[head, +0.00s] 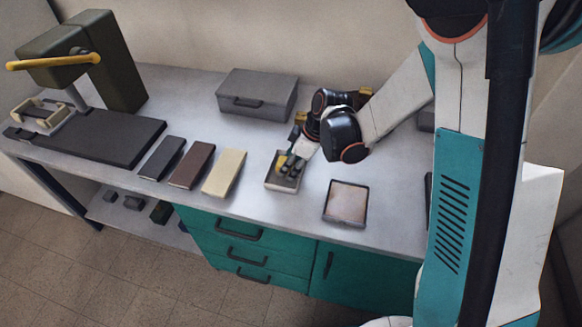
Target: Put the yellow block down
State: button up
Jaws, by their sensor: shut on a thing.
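My gripper (288,166) reaches down over a small shallow dark-rimmed tray (270,186) near the middle of the worktop. It is shut on a small yellow block (281,160), which shows at the left of the fingertips. The fingers hide much of the block and the tray's inside. I cannot tell whether the block touches the tray's floor or is just above it.
A second shallow tray (329,218) with a tan inside lies to the right. Dark, brown and cream covers (224,173) lie to the left. A grey case (257,94) stands behind. A green press with a yellow handle (52,62) stands at the far left. Bare worktop separates the trays.

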jog(key=shift+f, duration=0.25)
jog(key=o, duration=1.1)
jog(key=s+d+r+m+t+h+p, duration=0.1)
jog(key=s+d+r+m+p, duration=0.3)
jog(key=r, duration=0.7)
jog(key=s+d+r+m+t+h, duration=0.15)
jog(key=s+d+r, duration=0.4)
jog(key=r, duration=0.55)
jog(key=shift+s+d+r+m+t+h, duration=0.4)
jog(key=shift+s+d+r+m, duration=0.45)
jog(key=shift+s+m, duration=0.75)
jog(key=shift+s+d+r+m+t+h, duration=0.15)
jog(key=shift+s+d+r+m+t, duration=0.45)
jog(key=shift+s+d+m, duration=0.95)
jog(key=shift+s+d+r+m+t+h, duration=0.5)
jog(key=shift+s+m, duration=0.6)
jog(key=shift+s, duration=1.1)
jog(key=shift+a+r, duration=0.1)
jog(key=shift+r, duration=0.05)
